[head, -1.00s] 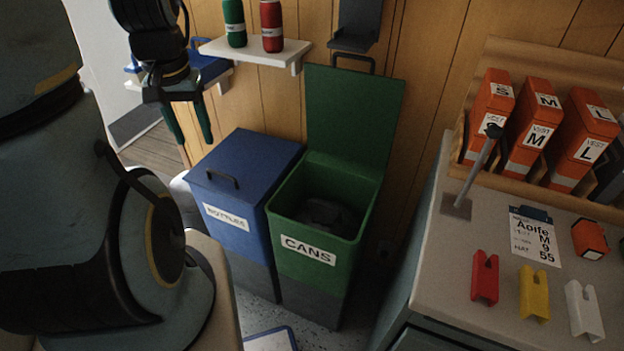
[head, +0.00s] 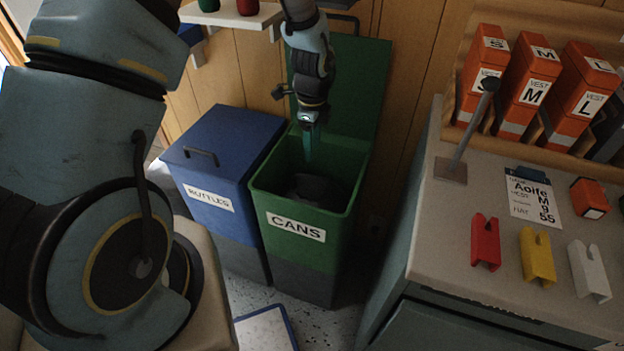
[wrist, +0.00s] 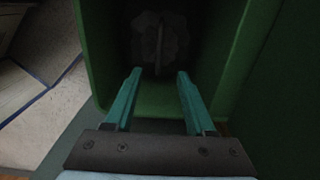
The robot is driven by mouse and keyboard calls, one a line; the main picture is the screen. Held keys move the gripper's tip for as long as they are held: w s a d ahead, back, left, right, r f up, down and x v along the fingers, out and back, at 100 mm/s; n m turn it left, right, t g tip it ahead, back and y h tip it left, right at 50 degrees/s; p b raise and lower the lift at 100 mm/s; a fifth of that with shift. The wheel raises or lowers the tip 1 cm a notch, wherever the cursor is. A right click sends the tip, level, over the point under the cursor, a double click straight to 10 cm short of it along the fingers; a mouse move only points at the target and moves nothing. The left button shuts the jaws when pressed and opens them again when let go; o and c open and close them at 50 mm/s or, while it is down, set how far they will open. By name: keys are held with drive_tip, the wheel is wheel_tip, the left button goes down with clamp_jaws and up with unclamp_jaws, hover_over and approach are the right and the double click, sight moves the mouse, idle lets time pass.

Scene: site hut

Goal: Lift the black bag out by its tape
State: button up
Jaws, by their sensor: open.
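The black bag (head: 312,188) lies low inside the open green CANS bin (head: 297,226). In the wrist view the bag (wrist: 174,42) is a dark crumpled shape deep in the bin. A thin upright strip (wrist: 159,48) stands at its middle; it may be the tape, but the dim light hides its detail. My gripper (head: 308,150) points down into the mouth of the bin, above the bag. In the wrist view my gripper (wrist: 158,76) is open, with its two teal fingers apart and nothing between them.
The bin's green lid (head: 352,85) stands raised behind the opening. The closed blue BOTTLES bin (head: 217,165) is close on the left. A counter (head: 420,215) with coloured clips and orange vest boxes stands on the right. A white shelf (head: 232,17) is above.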

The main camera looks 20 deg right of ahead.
sight(312, 178)
wheel_tip(312, 178, down, 12)
drive_tip(key=b, duration=0.8)
drive_tip(key=shift+f, duration=0.15)
clamp_jaws()
idle(1.0)
